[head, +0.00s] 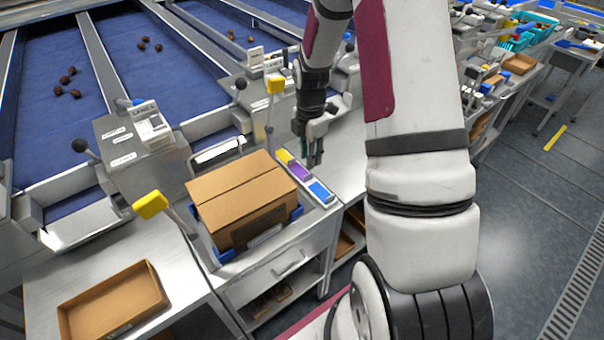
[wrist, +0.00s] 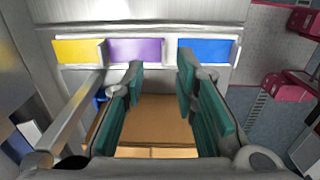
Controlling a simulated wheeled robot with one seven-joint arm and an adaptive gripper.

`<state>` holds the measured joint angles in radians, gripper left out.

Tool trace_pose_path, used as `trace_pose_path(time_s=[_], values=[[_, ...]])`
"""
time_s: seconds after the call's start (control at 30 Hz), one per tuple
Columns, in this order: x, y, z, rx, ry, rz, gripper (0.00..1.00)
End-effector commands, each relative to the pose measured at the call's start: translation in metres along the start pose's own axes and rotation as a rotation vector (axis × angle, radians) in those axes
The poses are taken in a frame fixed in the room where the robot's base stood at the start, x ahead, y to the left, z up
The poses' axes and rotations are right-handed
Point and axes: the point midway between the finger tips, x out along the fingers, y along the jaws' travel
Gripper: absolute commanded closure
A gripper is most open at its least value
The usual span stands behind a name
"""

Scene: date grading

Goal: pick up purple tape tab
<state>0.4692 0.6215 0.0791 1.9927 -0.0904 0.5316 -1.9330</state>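The purple tape tab (wrist: 136,50) lies in a row between a yellow tab (wrist: 77,51) and a blue tab (wrist: 207,51) on a metal surface. In the head view the purple tab (head: 299,173) is on the bench right of the cardboard box, partly near my gripper (head: 316,160). In the wrist view my gripper (wrist: 160,72) is open, with teal finger pads apart and nothing between them. I cannot tell the height of the fingers above the surface.
A closed cardboard box (head: 240,190) stands in a blue holder (head: 226,256) beside the tabs. Yellow-headed levers (head: 150,204) (head: 276,86) rise near it. An open cardboard tray (head: 152,288) lies at lower left. Blue sorting lanes (head: 130,60) with dates lie behind.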

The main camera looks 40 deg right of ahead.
Motion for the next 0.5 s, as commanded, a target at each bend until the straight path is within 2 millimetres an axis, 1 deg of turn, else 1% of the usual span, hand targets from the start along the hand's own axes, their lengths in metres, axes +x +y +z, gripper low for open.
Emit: trace_pose_path(time_s=[0.03, 0.27, 0.5], values=[[0.006, -0.001, 0.000, 0.000, 0.001, -0.002, 0.73], [0.020, -0.002, -0.001, 0.001, 0.001, -0.001, 0.73], [0.051, -0.006, -0.001, 0.001, 0.001, -0.003, 0.73]])
